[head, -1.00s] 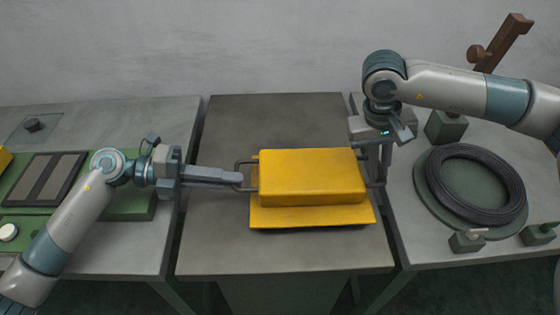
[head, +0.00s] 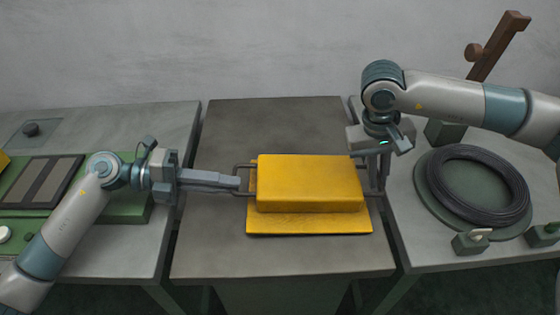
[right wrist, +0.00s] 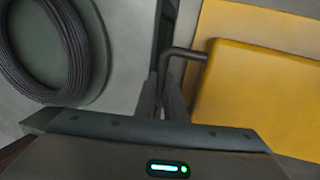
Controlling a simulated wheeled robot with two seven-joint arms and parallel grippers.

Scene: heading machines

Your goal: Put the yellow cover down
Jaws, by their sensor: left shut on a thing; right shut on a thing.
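The yellow cover (head: 310,185) is a block-shaped hood with a flat flange and a dark bar handle at each side. It is level over the middle of the grey centre table (head: 220,245). Whether its flange touches the tabletop I cannot tell. My left gripper (head: 238,182) is shut on the left handle. My right gripper (head: 381,184) points down and is shut on the right handle. In the right wrist view, the fingers (right wrist: 165,100) close around the handle bar beside the cover (right wrist: 265,95). The grip itself is partly hidden.
A coil of black wire (head: 470,185) lies on a round green plate on the right table, near small green blocks. The left table (head: 120,255) holds a green fixture (head: 125,210) with a dark panel. The centre table is bare around the cover.

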